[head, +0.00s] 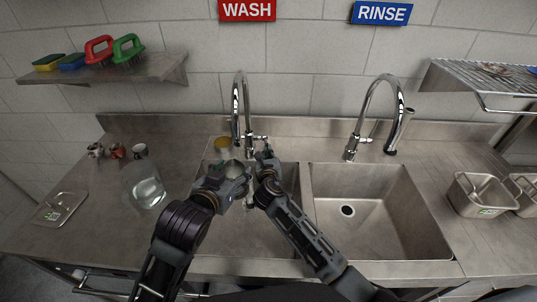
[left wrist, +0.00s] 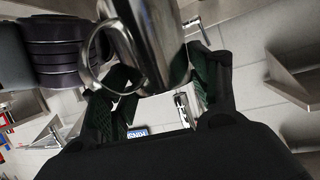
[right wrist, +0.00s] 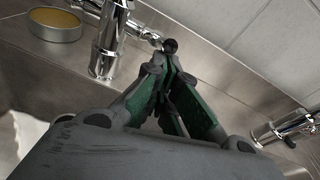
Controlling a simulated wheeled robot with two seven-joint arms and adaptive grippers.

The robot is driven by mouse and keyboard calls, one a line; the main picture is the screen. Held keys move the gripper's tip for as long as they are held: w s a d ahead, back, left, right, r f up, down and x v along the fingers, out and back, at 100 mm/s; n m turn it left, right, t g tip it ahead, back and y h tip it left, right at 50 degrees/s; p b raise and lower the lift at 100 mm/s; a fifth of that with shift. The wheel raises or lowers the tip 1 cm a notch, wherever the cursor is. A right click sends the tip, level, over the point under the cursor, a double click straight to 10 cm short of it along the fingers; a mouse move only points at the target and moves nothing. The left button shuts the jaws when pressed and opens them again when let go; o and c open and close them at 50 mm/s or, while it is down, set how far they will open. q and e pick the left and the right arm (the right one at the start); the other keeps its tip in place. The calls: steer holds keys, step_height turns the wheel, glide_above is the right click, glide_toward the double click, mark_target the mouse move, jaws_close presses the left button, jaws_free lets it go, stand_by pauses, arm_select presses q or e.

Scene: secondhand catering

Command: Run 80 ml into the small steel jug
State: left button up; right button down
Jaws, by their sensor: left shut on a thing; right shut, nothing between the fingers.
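The small steel jug (head: 232,167) is in my left gripper (head: 238,176), over the left sink and below the spout of the left tap (head: 236,105). In the left wrist view the jug (left wrist: 152,40) is large, with its loop handle to the left and the fingers around its lower part. What it holds inside is hidden. My right gripper (head: 264,153) is shut and empty beside the left tap's side lever (head: 260,138). In the right wrist view its closed fingertips (right wrist: 168,55) are at the lever's dark knob (right wrist: 170,46); touching or apart, I cannot tell. No water stream is clearly visible.
The right sink (head: 372,215) is empty, with its own tap (head: 375,115). A yellow-topped tin (head: 222,146) stands behind the left sink. A clear container (head: 146,187) and small cups (head: 117,151) stand on the left counter. Steel pans (head: 478,194) are at right.

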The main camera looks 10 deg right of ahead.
steer(key=shift+r+g, duration=0.45)
steer(key=shift+g, duration=0.05)
steer(key=shift+w+r+g+y, duration=0.2)
steer(key=shift+r+g, duration=0.4)
steer(key=shift+g, duration=0.15)
steer(key=shift+w+r+g+y, duration=0.15)
steer(key=shift+r+g+y, duration=0.05)
steer(key=shift+r+g, duration=0.5)
steer(key=shift+w+r+g+y, duration=0.2)
steer(key=shift+r+g, duration=0.35)
steer(key=shift+g, duration=0.2)
steer(key=shift+w+d+r, duration=0.25)
steer(key=shift+w+r, duration=0.75)
steer(key=shift+w, duration=0.05)
steer(key=shift+w+d+r, duration=0.2)
steer(key=shift+w+r, duration=0.8)
steer(key=shift+w, duration=0.05)
steer(key=shift+s, duration=0.1)
steer(key=s+r, duration=0.6)
steer(key=r, duration=0.3)
steer(key=shift+s+r, duration=0.2)
steer(key=shift+r, duration=0.1)
